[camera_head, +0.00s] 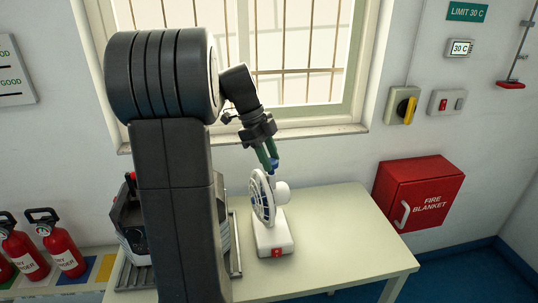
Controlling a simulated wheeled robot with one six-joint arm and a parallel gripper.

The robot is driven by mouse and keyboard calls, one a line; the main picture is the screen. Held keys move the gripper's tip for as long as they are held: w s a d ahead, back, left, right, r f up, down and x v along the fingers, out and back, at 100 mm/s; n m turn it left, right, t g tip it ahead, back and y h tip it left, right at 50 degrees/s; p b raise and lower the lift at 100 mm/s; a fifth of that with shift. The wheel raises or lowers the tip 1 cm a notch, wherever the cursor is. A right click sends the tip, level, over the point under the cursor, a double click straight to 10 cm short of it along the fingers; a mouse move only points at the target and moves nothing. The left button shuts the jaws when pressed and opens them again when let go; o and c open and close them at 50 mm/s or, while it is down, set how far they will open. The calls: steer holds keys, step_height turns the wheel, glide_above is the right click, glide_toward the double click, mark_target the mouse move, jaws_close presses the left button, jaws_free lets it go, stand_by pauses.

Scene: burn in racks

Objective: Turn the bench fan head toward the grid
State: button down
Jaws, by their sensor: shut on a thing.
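The white bench fan stands upright on the pale table, its base (274,236) carrying a red switch at the front. The fan head (263,198) has a round dark-barred guard facing left and slightly forward, with the rounded motor housing on its right. My gripper (272,166) reaches down from above, its greenish fingers and blue tips shut at the top of the fan head. The exact spot gripped is too small to make out. A barred grid (300,84) fills the window behind the table.
A dark machine (130,222) is partly hidden behind my arm at the left, beside a metal rack (236,246). Red extinguishers (62,245) stand further left. A red fire blanket box (418,193) hangs at right. The table right of the fan (345,230) is clear.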

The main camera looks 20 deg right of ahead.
steer(key=shift+r+m, duration=0.1)
steer(key=shift+m, duration=0.5)
steer(key=c, duration=0.9)
jaws_free()
steer(key=shift+g, duration=0.3)
steer(key=shift+c, duration=0.2)
steer(key=v, duration=1.3)
steer(key=shift+d+r+p, duration=0.15)
steer(key=shift+r+p, duration=0.2)
steer(key=shift+p, duration=0.1)
steer(key=shift+w, duration=0.1)
steer(key=x, duration=1.3)
steer(key=shift+f, duration=0.45)
